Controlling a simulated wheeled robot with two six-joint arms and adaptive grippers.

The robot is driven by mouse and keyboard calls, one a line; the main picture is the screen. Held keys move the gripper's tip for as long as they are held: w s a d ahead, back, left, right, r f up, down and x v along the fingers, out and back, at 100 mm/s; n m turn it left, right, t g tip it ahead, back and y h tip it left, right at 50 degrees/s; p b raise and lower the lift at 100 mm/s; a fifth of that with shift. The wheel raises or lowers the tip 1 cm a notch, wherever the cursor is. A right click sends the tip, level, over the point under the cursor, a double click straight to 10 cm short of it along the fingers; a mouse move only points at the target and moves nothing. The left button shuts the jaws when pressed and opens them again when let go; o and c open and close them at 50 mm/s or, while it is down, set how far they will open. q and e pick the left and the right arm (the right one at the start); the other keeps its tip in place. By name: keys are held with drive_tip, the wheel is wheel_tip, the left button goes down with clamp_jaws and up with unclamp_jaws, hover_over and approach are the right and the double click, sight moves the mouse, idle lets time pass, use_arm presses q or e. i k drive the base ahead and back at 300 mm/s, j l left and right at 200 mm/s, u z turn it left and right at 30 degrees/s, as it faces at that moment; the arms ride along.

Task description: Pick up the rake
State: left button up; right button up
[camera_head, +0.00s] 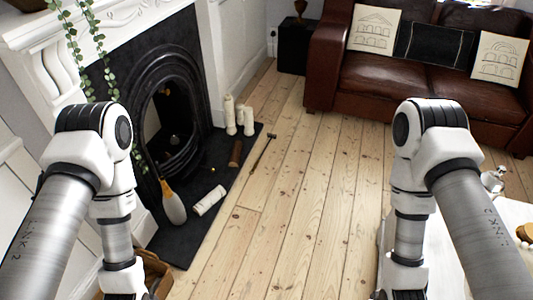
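A thin, dark tool with a small crosspiece at its far end, which looks like the rake (262,153), lies on the floorboards just right of the black hearth. Nothing of mine touches it. My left gripper (150,288) is at the bottom edge, left of centre, mostly cut off by the frame. My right gripper (400,294) is at the bottom edge, right of centre, also mostly cut off. Both are well nearer to me than the rake. Whether their fingers are open or shut does not show.
A brown sofa (365,80) stands at the back. A white table (490,215) is at right. Middle floor is clear.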

sight(271, 137)
drive_tip(key=i+l, duration=0.15)
drive_tip(key=i, duration=0.5)
drive_tip(key=i+l, duration=0.15)
drive_tip(key=i, duration=0.45)
drive_tip(key=i+l, duration=0.15)
drive_tip(key=i, duration=0.5)
drive_tip(key=i+l, duration=0.15)
drive_tip(key=i, duration=0.45)
drive_tip(key=i+l, duration=0.15)
drive_tip(key=i, duration=0.5)
